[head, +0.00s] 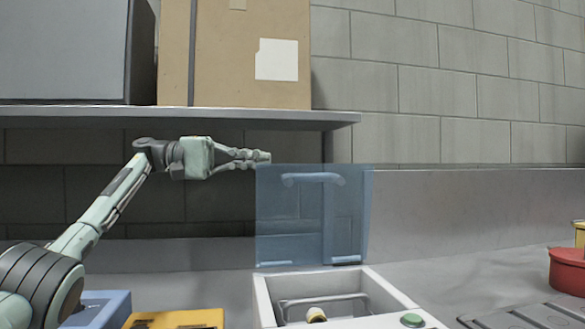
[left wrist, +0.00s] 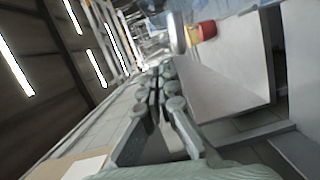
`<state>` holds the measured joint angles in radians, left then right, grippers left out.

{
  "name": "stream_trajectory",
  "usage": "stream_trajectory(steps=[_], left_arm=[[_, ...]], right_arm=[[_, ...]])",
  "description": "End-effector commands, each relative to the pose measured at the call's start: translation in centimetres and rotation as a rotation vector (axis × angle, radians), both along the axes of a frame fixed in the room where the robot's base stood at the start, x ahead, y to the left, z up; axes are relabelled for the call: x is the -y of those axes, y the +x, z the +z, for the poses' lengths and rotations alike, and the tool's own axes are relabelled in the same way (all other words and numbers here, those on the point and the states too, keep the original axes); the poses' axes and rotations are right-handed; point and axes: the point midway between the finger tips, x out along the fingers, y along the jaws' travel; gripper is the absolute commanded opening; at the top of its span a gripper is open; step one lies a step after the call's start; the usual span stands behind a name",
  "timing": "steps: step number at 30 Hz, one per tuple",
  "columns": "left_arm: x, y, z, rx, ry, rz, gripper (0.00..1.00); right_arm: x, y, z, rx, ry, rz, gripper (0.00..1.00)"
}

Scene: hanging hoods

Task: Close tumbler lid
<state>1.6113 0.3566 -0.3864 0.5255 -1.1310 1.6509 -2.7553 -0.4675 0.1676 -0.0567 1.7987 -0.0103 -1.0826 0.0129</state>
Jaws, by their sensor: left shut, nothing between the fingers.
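The tumbler (head: 262,305) is a white open-topped box at the lower middle of the head view, with a green button (head: 412,320) on its front right corner. Its lid (head: 290,230) is a translucent blue panel standing upright at the back edge of the box, so the tumbler is open. A handle (head: 313,179) runs along the lid's upper part. My left gripper (head: 266,157) is shut and empty at the lid's upper left corner. I cannot tell whether it touches the lid. Its closed fingers (left wrist: 158,85) also show in the left wrist view. My right gripper is not in view.
A shelf (head: 230,116) with a cardboard box (head: 215,50) and a grey box (head: 65,50) hangs above my left arm. A blue bin (head: 105,305) and a yellow case (head: 180,319) lie left of the tumbler. Red containers (head: 567,272) stand at the far right.

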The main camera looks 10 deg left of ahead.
Motion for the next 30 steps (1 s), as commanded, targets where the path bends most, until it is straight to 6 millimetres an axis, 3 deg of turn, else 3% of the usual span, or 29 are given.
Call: stream_trajectory(steps=[8, 18, 30], left_arm=[[6.4, 0.4, -0.3, 0.001, 0.000, -0.005, 0.00], [7.2, -2.6, -0.8, 0.001, 0.000, 0.000, 0.00], [7.4, -3.3, -0.8, -0.001, -0.001, 0.001, 0.00]], right_arm=[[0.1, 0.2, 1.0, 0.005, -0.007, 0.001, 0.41], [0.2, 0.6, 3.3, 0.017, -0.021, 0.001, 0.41], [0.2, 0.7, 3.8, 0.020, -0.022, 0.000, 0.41]])
